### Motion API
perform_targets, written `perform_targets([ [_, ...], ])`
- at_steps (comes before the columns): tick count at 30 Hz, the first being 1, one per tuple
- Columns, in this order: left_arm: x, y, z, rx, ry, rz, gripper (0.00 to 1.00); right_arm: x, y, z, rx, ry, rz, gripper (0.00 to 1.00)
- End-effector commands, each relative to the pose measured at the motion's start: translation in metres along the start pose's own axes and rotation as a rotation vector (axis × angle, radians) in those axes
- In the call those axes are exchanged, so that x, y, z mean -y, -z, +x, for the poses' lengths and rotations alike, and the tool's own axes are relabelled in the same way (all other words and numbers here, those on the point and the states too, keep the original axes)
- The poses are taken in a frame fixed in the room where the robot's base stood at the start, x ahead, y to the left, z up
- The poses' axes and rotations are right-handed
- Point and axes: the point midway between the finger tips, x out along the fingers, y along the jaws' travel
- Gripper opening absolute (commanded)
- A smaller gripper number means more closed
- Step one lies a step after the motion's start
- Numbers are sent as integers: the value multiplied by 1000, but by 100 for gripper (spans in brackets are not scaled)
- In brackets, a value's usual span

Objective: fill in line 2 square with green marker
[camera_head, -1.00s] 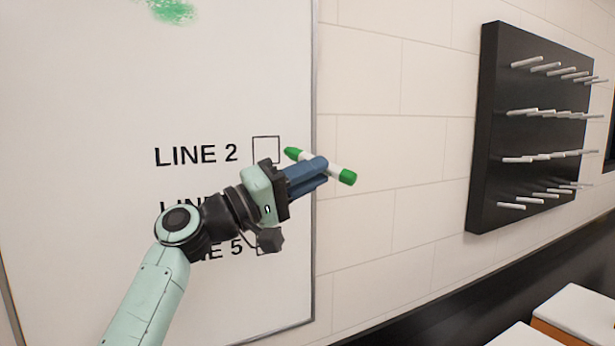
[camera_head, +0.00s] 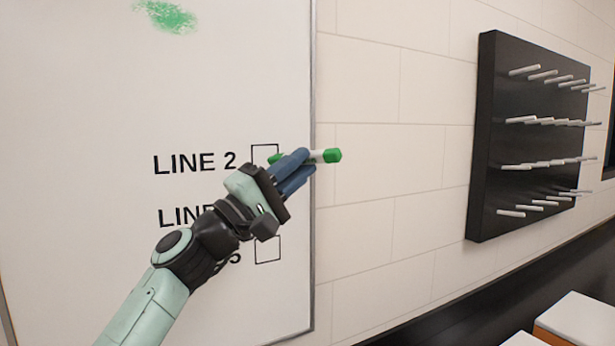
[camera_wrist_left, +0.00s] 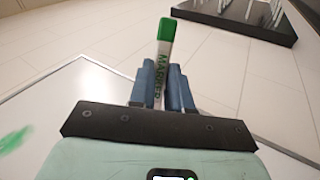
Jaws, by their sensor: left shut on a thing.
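My left gripper (camera_head: 300,172) is shut on the green marker (camera_head: 332,156), which has a white body and green ends. In the head view the marker lies nearly level, one green end pointing left at the LINE 2 square (camera_head: 265,147) and the other sticking out right past the board edge. I cannot tell whether the tip touches the board. The square looks unfilled where it shows; its lower part is hidden by the marker and gripper. In the left wrist view the marker (camera_wrist_left: 163,62) stands between the blue fingers. My right gripper is not in view.
The whiteboard (camera_head: 80,110) has a green scribble (camera_head: 167,16) near its top. Another line's label is partly hidden by my arm, with an empty square (camera_head: 267,249) lower down. A black peg panel (camera_head: 490,130) hangs on the right wall. White-topped furniture (camera_head: 580,322) stands lower right.

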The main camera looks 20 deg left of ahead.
Motion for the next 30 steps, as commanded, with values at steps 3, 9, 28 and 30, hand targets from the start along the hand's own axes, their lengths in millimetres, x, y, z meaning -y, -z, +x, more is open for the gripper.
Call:
perform_targets([
  [3,0,8,-7,-60,-19,-85,0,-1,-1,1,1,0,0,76],
  [9,1,20,-8,-95,-27,-131,0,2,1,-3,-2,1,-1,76],
  [28,9,70,-2,-91,-28,-127,0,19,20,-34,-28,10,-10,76],
  [30,9,71,-2,-91,-27,-127,0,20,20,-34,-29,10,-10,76],
])
